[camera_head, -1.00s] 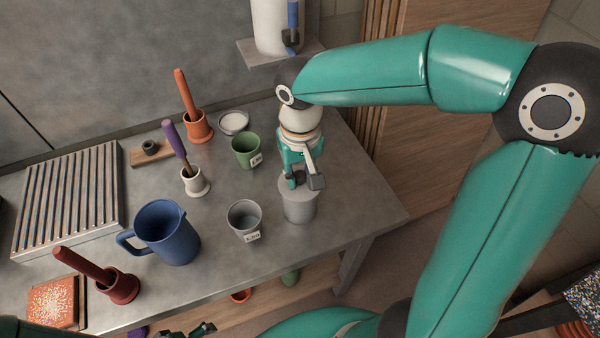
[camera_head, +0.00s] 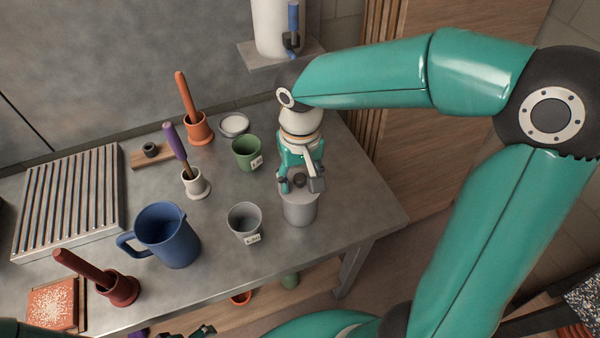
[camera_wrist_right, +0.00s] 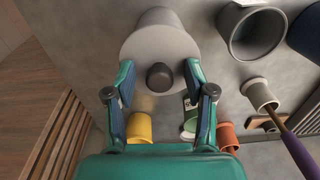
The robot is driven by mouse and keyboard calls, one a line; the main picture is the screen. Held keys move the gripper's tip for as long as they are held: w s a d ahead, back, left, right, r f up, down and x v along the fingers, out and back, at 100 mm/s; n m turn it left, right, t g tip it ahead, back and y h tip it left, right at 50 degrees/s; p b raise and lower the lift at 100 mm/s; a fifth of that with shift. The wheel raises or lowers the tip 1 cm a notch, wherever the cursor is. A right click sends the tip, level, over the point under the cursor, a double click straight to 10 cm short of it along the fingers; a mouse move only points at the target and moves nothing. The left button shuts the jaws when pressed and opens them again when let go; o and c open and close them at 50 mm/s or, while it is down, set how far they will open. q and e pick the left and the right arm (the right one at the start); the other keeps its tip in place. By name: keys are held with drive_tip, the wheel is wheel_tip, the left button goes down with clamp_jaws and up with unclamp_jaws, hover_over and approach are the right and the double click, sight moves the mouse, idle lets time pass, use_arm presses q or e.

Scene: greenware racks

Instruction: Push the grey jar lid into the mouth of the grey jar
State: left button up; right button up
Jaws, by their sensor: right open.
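The grey jar (camera_head: 300,212) stands upright near the right end of the metal table. The grey jar lid (camera_wrist_right: 140,45) lies across its mouth in the right wrist view, with a dark round knob (camera_wrist_right: 160,77) on top. I cannot tell how deep the lid sits. My right gripper (camera_wrist_right: 160,68) is open, its two fingers apart on either side of the knob. In the head view the right gripper (camera_head: 299,184) is right above the jar and hides part of the lid. What looks like my left gripper (camera_head: 198,331) is cut off at the bottom edge.
A grey cup (camera_head: 244,224) stands just left of the jar, and a green cup (camera_head: 245,153) behind it. A blue pitcher (camera_head: 168,240) and several pots with handled tools stand further left. The table's right edge is close beyond the jar.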

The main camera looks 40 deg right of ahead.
sight(300, 177)
wheel_tip(300, 177, up, 12)
idle(0.6)
